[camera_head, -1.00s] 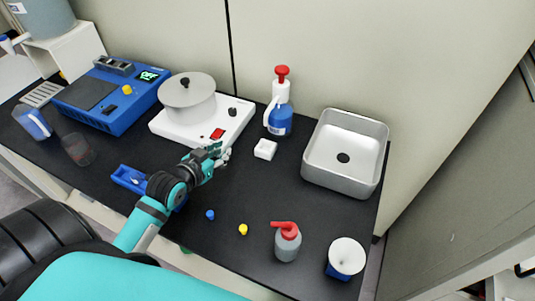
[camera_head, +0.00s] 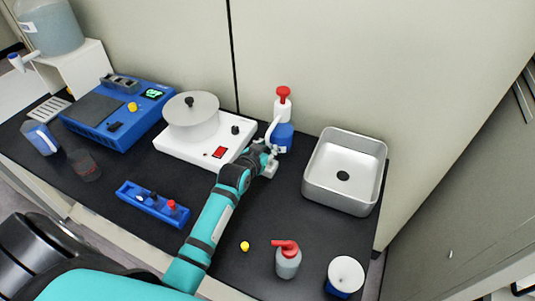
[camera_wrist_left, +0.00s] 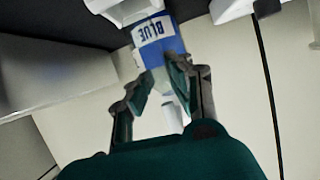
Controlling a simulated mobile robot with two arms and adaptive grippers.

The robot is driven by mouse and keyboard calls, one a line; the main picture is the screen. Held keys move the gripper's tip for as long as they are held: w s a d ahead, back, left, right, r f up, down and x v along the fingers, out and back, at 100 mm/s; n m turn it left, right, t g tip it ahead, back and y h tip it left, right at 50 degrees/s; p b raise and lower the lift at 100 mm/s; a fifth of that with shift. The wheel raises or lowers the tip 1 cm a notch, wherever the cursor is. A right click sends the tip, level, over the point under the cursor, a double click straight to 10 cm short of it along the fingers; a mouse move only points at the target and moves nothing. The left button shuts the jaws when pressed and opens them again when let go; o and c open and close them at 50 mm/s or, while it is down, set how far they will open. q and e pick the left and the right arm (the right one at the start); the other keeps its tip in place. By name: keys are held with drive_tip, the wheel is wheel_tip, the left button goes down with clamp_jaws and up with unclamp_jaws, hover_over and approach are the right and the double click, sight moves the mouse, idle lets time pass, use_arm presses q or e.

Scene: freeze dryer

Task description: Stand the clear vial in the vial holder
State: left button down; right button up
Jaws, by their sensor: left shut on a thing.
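My left gripper (camera_head: 268,158) is over the bench just in front of the blue-and-white spray bottle (camera_head: 283,125). In the left wrist view its fingers (camera_wrist_left: 168,100) are shut on a pale, see-through thing that looks like the clear vial (camera_wrist_left: 173,117). The vial is hard to tell from the bottle behind it. A white block at the top edge of the wrist view looks like the vial holder (camera_wrist_left: 118,9). In the head view my gripper covers most of that spot. I cannot tell whether vial and holder touch. My right gripper is out of view.
A white hot plate (camera_head: 228,150) with a pot stands left of my gripper, and a metal basin (camera_head: 318,198) stands right. A blue rack (camera_head: 125,190) with several small items, a yellow cap (camera_head: 244,246) and a red-topped bottle (camera_head: 288,262) are nearer the front.

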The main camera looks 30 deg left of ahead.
use_arm(q)
drive_tip(key=shift+f, duration=1.7)
drive_tip(key=c, duration=1.2)
unclamp_jaws()
drive_tip(key=shift+s, duration=0.1)
drive_tip(key=v, duration=1.2)
